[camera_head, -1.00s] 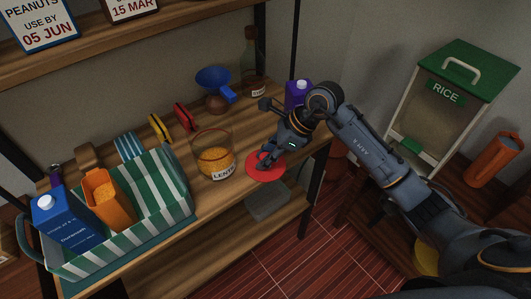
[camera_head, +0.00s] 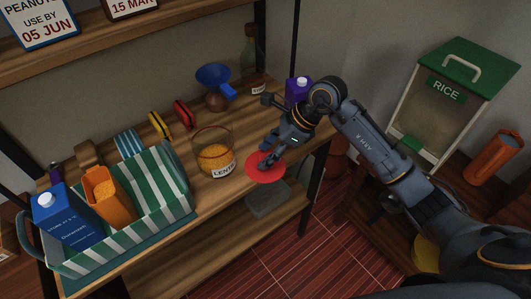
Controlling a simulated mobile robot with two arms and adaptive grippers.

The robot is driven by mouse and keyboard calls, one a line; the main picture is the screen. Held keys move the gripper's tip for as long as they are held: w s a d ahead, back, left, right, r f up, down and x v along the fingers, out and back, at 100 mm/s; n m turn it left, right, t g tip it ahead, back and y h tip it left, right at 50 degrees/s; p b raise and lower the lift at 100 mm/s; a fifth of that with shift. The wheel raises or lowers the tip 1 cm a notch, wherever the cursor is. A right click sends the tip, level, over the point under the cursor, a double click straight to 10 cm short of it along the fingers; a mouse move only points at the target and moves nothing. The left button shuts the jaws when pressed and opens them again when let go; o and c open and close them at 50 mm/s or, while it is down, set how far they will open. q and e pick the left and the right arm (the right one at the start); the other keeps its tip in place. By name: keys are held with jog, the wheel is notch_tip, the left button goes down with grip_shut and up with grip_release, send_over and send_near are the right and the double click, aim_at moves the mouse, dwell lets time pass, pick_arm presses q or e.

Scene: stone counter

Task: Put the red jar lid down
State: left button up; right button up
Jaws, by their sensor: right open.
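The red jar lid (camera_head: 266,168) lies flat on the wooden shelf near its front edge, just right of the glass lentil jar (camera_head: 215,153). The jar has no lid on it and holds orange lentils. My right gripper (camera_head: 271,160) is open over the lid, its fingers spread and pointing down. The fingers hide part of the lid's far side. I cannot tell whether the fingertips touch the lid. My left gripper is not in view.
A striped basket (camera_head: 160,195) with a blue carton (camera_head: 68,222) and an orange container (camera_head: 108,198) stands left. A blue funnel (camera_head: 214,78), a bottle (camera_head: 251,60) and a purple carton (camera_head: 298,90) stand behind. A grey slab (camera_head: 268,200) lies below the shelf edge.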

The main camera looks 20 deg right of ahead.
jog(key=b+v, duration=0.1)
jog(key=v, duration=1)
